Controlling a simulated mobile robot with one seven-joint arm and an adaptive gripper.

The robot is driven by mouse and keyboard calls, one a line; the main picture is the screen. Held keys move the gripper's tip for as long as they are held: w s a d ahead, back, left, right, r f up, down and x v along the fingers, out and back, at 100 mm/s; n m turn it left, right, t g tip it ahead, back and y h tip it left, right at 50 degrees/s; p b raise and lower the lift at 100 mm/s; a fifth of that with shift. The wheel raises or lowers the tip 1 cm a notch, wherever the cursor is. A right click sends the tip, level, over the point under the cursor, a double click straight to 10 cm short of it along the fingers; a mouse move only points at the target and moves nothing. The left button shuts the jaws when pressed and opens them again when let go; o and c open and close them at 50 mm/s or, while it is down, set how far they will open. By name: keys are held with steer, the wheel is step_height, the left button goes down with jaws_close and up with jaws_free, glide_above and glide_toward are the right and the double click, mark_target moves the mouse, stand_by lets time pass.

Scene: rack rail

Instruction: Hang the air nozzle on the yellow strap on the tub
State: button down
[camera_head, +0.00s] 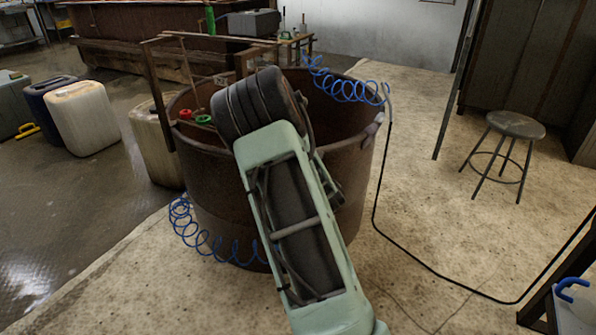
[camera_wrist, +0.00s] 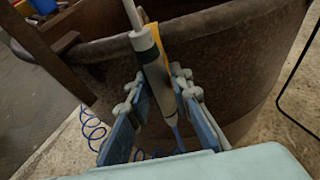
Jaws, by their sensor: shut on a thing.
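The air nozzle (camera_wrist: 148,50), grey with a pale thin tube at its top, stands slightly tilted between my fingers in the wrist view. My gripper (camera_wrist: 157,88) is shut on it; its blue finger pads lie on either side. The yellow strap (camera_wrist: 166,45) shows just behind and right of the nozzle, against the tub wall, partly covered. I cannot tell whether nozzle and strap touch. The rusty brown tub (camera_wrist: 240,50) is right behind them; it also shows in the head view (camera_head: 352,185). There my arm hides gripper, nozzle and strap.
A blue coiled hose (camera_head: 200,237) hangs at the tub's lower left; another coil (camera_head: 345,90) lies over its back rim. Canisters (camera_head: 80,117) stand left. A stool (camera_head: 510,128) stands right, with open floor between.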

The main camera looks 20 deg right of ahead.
steer(key=shift+f, duration=0.15)
steer(key=shift+f, duration=0.55)
steer(key=c, duration=1.7)
jaws_free()
steer(key=shift+o, duration=0.2)
steer(key=shift+s, duration=0.1)
